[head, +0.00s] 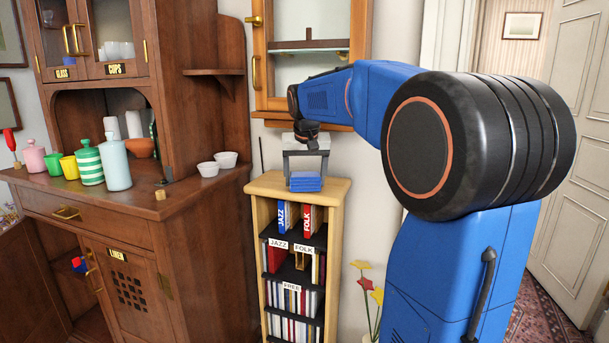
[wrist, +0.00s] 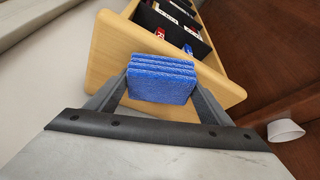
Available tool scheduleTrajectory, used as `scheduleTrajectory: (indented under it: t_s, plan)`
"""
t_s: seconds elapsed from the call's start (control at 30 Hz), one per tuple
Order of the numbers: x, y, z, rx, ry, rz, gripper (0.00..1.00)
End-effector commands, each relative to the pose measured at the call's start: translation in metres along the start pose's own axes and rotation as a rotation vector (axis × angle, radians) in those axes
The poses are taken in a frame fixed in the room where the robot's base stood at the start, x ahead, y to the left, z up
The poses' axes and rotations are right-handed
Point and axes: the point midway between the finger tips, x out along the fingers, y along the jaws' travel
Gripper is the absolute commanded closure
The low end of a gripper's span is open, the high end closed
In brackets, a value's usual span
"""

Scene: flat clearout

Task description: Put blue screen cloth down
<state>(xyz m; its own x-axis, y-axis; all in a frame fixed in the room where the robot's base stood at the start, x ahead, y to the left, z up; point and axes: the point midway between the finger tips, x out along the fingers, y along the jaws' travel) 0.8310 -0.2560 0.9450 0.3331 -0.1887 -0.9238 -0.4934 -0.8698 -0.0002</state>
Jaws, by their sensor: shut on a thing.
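The blue screen cloth (head: 305,182) is a folded blue stack in my gripper (head: 305,172), at the top of the narrow light-wood shelf unit (head: 268,185). In the wrist view the cloth (wrist: 162,80) sits between the two dark fingers of my gripper (wrist: 163,92), which are shut on it. The shelf's wooden top (wrist: 110,65) shows around and behind the cloth. I cannot tell whether the cloth touches the shelf top.
The shelf unit holds books and labels reading JAZZ, FOLK and FREE. To the left a brown cabinet (head: 170,235) bears bottles, cups and two white bowls (head: 217,164). A glass-fronted wall cabinet (head: 262,70) hangs behind my arm. Flowers (head: 366,283) stand right of the shelf.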

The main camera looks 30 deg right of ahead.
Motion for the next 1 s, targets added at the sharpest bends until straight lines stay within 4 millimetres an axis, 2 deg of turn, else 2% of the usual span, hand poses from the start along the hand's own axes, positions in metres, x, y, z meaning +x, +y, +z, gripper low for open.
scheduleTrajectory:
  t_s: [0.33, 0.73, 0.77, 0.8, 0.83, 1.0]
  plan:
    - [0.015, 0.0, -0.035, -0.001, -0.001, 0.0, 0.48]
    - [0.019, 0.0, -0.033, -0.001, 0.0, 0.0, 0.48]
    - [0.019, 0.0, -0.033, 0.0, 0.001, 0.0, 0.21]
    - [0.019, 0.0, -0.033, 0.0, 0.001, 0.0, 0.12]
    - [0.019, 0.0, -0.033, 0.0, 0.001, 0.0, 0.08]
    - [0.019, 0.0, -0.033, 0.0, 0.0, 0.0, 0.08]
